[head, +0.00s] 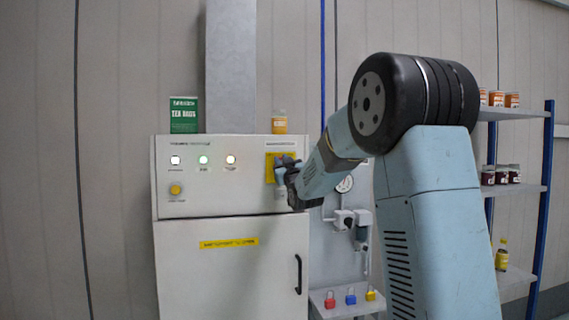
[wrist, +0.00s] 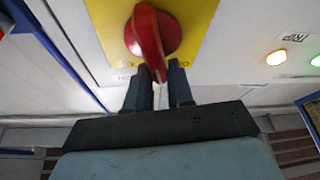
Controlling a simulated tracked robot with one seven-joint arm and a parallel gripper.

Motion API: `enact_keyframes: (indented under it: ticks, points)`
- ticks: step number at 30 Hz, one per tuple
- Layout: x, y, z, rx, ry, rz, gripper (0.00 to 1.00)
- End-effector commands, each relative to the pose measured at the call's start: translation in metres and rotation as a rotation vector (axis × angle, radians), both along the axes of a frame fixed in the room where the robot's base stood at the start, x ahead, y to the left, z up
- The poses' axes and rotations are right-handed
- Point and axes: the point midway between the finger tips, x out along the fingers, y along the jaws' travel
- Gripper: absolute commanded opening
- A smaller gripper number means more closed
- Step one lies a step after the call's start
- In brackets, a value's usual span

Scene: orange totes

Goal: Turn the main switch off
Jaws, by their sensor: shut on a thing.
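The main switch is a red rotary knob (wrist: 150,32) with a raised grip bar, on a yellow plate (wrist: 196,28). In the head view the yellow plate (head: 270,160) shows at the upper right of the cabinet front, with the knob hidden behind my gripper (head: 288,172). In the wrist view my gripper (wrist: 158,78) has its fingers on either side of the grip bar's lower end, shut on it. The bar stands nearly upright in that view. Its position label is too small to read.
A green box (head: 184,115) and a jar (head: 279,123) stand on top. A small shelf with padlocks (head: 351,297) is at the right.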

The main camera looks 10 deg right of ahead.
Motion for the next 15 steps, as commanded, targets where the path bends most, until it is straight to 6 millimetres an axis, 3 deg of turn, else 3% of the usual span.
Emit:
enact_keyframes:
  ticks: [15]
  points:
    - [0.0014,0.0079,-0.0120,-0.492,0.014,-0.002,0.00]
